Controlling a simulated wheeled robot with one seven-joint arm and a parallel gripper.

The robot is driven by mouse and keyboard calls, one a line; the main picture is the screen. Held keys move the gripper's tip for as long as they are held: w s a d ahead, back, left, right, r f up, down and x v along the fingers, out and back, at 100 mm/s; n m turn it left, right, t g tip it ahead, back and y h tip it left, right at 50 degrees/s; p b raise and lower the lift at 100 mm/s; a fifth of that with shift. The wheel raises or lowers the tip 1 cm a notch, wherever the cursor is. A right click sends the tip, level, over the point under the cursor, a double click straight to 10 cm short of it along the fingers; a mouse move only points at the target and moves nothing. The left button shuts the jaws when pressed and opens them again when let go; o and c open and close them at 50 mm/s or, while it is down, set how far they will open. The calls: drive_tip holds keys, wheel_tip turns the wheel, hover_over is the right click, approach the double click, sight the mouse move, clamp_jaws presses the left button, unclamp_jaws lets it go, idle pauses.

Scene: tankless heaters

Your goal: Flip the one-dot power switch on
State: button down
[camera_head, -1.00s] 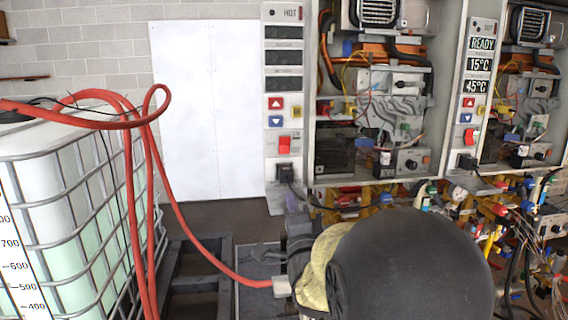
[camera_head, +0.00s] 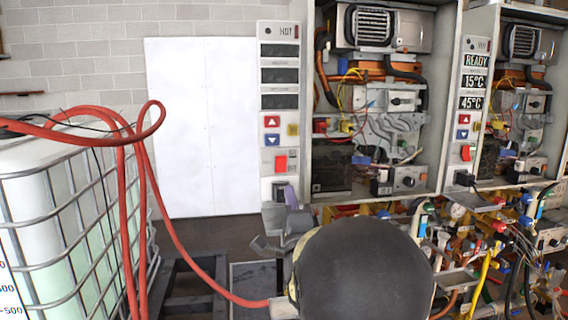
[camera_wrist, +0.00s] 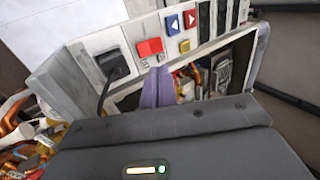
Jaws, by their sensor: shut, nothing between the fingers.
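The left heater's control panel (camera_head: 280,110) has dark displays and a red rocker switch (camera_head: 281,163) near its lower end. The switch also shows in the wrist view (camera_wrist: 149,46). I cannot make out a dot mark beside it or tell its rocker position. My gripper (camera_head: 291,196) has purple fingers, shut and empty, just below and slightly right of that switch in the head view. In the wrist view the fingertips (camera_wrist: 157,70) end close to the switch's lower edge; contact cannot be told. My dark arm hides much of the area below the panel.
A black plug (camera_wrist: 113,65) with a cable sits beside the switch. The right heater's panel (camera_head: 472,110) is lit and has its own red switch (camera_head: 466,153). A caged tank (camera_head: 70,220) with red hose stands left. Exposed pipes and wires crowd the lower right.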

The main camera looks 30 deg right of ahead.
sight(280, 158)
drive_tip(key=p+x, duration=0.4)
drive_tip(key=x, duration=0.5)
drive_tip(key=shift+w+r, duration=0.1)
drive_tip(key=shift+w, duration=0.3)
drive_tip(key=shift+a, duration=0.1)
